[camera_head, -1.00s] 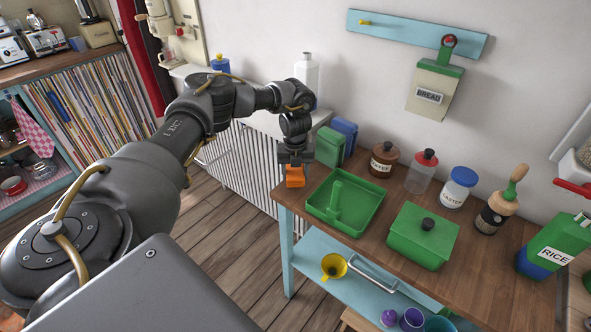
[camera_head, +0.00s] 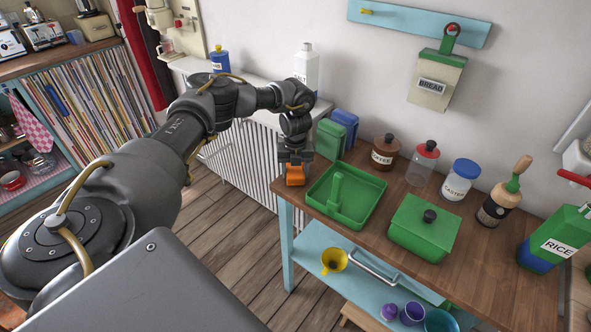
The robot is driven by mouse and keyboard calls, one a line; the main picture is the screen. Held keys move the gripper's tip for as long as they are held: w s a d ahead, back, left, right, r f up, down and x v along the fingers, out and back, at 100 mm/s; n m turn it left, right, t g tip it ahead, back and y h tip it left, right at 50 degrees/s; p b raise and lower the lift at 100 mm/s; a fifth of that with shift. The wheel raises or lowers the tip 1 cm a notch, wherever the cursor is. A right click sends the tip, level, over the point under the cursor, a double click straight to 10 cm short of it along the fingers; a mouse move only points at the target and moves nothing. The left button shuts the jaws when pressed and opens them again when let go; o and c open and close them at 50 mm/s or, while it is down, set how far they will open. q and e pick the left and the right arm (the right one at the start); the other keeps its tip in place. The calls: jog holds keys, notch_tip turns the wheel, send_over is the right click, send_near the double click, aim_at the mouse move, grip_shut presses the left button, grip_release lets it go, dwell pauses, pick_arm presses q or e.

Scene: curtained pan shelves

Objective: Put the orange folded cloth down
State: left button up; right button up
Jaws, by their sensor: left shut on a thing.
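The orange folded cloth (camera_head: 295,176) is a small orange block shape at the left end of the wooden table (camera_head: 480,283). My left gripper (camera_head: 295,163) points down from above and is shut on the cloth. The cloth is at the table's left edge, just left of the green tray (camera_head: 318,196). I cannot tell whether its underside touches the table top. The gripper hides the upper part of the cloth. My right gripper is not in view.
A green lidded box (camera_head: 420,238), a coffee jar (camera_head: 384,157) and a rice carton (camera_head: 552,240) stand on the table. Green and blue canisters (camera_head: 329,139) stand close behind the gripper. A yellow funnel (camera_head: 333,261) is on the blue lower shelf.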

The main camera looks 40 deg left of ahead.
pick_arm(q)
jog(key=shift+f, duration=0.3)
dwell(0.5)
jog(key=o, duration=1)
jog(key=shift+r, duration=0.15)
jog(key=shift+w+r+b, duration=0.1)
jog(key=shift+r+b, duration=0.25)
notch_tip(320, 180, up, 5)
jog(key=shift+f+b, duration=0.15)
jog(key=shift+b, duration=0.55)
notch_tip(320, 180, up, 5)
jog(key=shift+r+p, duration=0.1)
jog(key=shift+p, duration=0.2)
grip_shut()
